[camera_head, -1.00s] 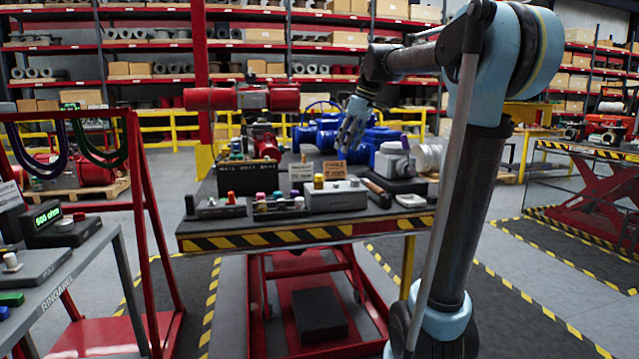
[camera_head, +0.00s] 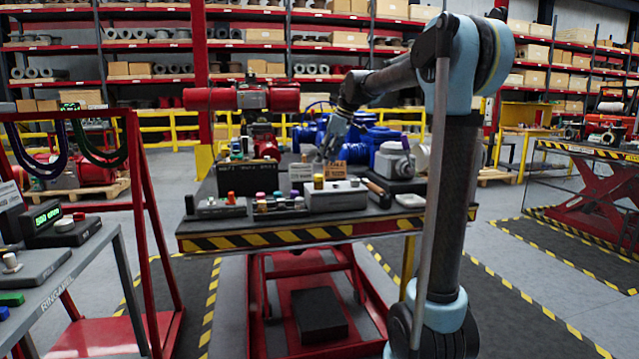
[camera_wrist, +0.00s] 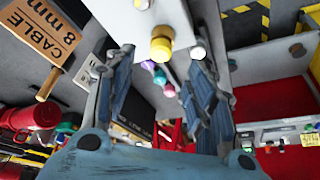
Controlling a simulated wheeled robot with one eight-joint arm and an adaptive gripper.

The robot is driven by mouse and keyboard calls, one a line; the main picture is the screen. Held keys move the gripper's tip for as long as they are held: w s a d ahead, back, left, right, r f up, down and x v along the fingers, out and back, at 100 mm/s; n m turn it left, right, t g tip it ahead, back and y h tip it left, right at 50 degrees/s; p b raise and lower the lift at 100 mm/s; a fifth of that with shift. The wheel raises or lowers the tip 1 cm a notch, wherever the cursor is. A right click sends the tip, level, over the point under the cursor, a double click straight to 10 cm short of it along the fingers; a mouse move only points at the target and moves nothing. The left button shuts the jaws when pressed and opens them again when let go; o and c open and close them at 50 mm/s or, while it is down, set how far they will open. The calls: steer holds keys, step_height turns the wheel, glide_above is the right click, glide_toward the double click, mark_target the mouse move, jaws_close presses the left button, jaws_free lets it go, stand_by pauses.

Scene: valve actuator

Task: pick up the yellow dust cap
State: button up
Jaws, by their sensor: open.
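A yellow dust cap (camera_head: 318,181) stands upright on the grey box (camera_head: 339,195) on the worktable. In the wrist view the cap (camera_wrist: 161,46) shows between and beyond the two blue fingers. My gripper (camera_head: 329,153) is above the table, over the back side of the grey box. In the wrist view my gripper (camera_wrist: 160,62) has its fingers spread apart, with nothing held between them. It looks apart from the cap, though the exact gap is hard to judge.
Small coloured caps (camera_head: 279,202) stand left of the grey box. A cable sign (camera_head: 333,170) stands behind it. A dark-handled tool (camera_head: 377,193) lies to its right, near a grey housing (camera_head: 393,160). The worktable (camera_head: 310,235) has a striped front edge.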

mark_target(319, 181)
steer(key=shift+x, duration=3.7)
steer(key=shift+w+a, duration=0.1)
steer(key=shift+a, duration=0.05)
steer(key=shift+r, duration=0.1)
steer(key=c, duration=0.9)
